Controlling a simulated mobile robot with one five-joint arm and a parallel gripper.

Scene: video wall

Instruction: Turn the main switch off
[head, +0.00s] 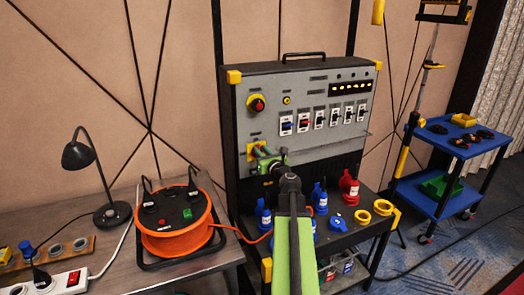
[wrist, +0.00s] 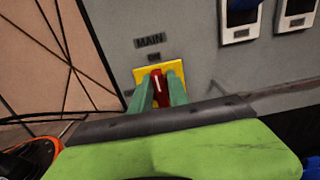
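The main switch is a red handle (wrist: 158,85) on a yellow plate (wrist: 142,73), under the label MAIN in the wrist view. The handle stands roughly upright, with a white mark on its face. A smaller dark label sits just above the plate. In the head view the yellow plate (head: 250,152) is at the panel's lower left, with the handle hidden by my gripper. The green fingers of my gripper (wrist: 160,92) stand on either side of the handle, very close to it. Whether they press on it is not clear. My gripper also shows in the head view (head: 262,157).
A row of small switches (head: 319,117) is to the right. An orange cable reel (head: 174,225) is on the left table.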

